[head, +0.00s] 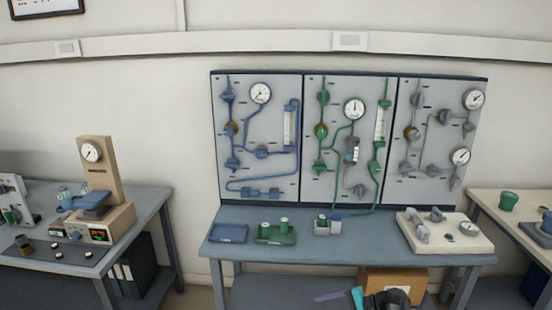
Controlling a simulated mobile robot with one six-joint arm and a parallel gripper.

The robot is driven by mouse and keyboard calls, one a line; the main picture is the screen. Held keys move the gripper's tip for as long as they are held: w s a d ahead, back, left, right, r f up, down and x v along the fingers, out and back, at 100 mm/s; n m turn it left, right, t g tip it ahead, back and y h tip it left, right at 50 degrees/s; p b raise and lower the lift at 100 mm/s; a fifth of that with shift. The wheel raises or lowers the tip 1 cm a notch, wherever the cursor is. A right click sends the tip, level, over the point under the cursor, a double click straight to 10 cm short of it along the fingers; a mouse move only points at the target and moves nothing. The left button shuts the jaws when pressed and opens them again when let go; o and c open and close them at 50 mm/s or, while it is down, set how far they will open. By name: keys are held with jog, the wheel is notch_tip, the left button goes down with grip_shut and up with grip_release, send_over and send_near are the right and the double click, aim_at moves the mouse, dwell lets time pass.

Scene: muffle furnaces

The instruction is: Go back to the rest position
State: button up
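A dark rounded shape (394,298) with a cyan piece and a flat purple piece to its left shows at the bottom edge. It looks like part of my arm, cut off by the frame. I cannot make out two gripper fingers, nor whether they are open or shut. No held thing can be made out. The shape overlaps the view of a cardboard box (395,278) under the middle bench (345,234).
The bench carries a blue tray (229,233), a green tray (276,238) with small containers, a small rack and a pale fixture board (445,235). Three gauge panels (352,140) stand behind. A left table (150,200) holds a press-like instrument (98,180); another table stands right.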

jog(key=s+a+f+n+g+h, duration=0.25)
jog(key=s+a+f, duration=0.35)
jog(key=s+f, duration=0.45)
jog(key=s+a+f+n+g+h, duration=0.2)
jog(key=s+a+f+g, duration=0.4)
jog(key=s, duration=0.8)
jog(key=s+d+f+n+h+p, duration=0.1)
jog(key=s+d+f+h, duration=0.15)
jog(key=s, duration=0.35)
jog(key=s+d+f+n+h, duration=0.1)
jog(key=s+d+f+n, duration=0.1)
jog(key=s+f, duration=0.35)
jog(key=s+d+r+n+h, duration=0.1)
jog(key=s+d+n+h, duration=0.1)
jog(key=d, duration=0.5)
jog(key=shift+s+r+n+h, duration=0.25)
jog(key=shift+s+n+h, duration=0.15)
jog(key=shift+h, duration=0.4)
jog(key=shift+a, duration=0.1)
jog(key=shift+c, duration=0.2)
